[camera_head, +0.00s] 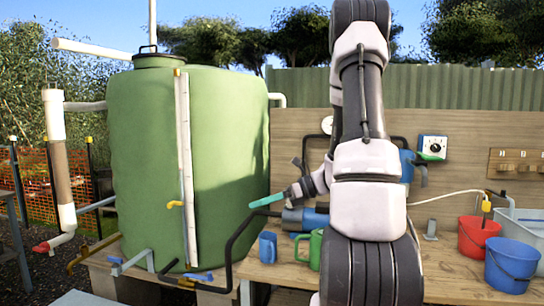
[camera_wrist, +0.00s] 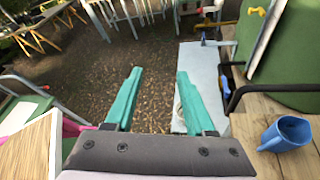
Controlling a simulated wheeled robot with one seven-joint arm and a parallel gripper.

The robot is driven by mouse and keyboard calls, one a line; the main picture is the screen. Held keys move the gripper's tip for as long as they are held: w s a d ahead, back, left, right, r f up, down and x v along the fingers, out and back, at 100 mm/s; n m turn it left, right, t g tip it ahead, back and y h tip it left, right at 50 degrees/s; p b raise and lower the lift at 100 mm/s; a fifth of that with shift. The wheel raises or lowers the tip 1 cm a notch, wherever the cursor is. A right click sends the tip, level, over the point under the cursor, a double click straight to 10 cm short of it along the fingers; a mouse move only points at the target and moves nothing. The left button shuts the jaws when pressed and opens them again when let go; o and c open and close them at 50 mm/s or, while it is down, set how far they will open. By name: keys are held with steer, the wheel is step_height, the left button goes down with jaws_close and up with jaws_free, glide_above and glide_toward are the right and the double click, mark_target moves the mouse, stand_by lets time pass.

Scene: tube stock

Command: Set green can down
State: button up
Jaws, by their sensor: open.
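The green can (camera_head: 316,250) stands upright on the wooden bench (camera_head: 455,280), just left of my arm in the head view. Its handle points left, and my arm may cover part of its right side. It does not show in the wrist view. My gripper (camera_head: 256,204) is up and to the left of the can, clear of it. In the wrist view my gripper (camera_wrist: 160,80) has its two teal fingers spread with nothing between them, over the brown ground.
A blue jug (camera_head: 268,247) stands left of the can; the wrist view shows it too (camera_wrist: 285,133). A large green tank (camera_head: 225,150) rises at left. A red bucket (camera_head: 478,238), a blue bucket (camera_head: 512,265) and a grey tub (camera_head: 525,222) occupy the bench's right end.

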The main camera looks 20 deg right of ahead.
steer(key=s+a+r+n+t+h, duration=0.1)
steer(key=s+a+r+n+h, duration=0.2)
steer(key=s+r+n+h, duration=0.8)
steer(key=shift+s+a+r+n, duration=0.15)
steer(key=shift+s+r+n, duration=2.25)
steer(key=shift+n, duration=3.3)
steer(key=shift+w+r, duration=0.25)
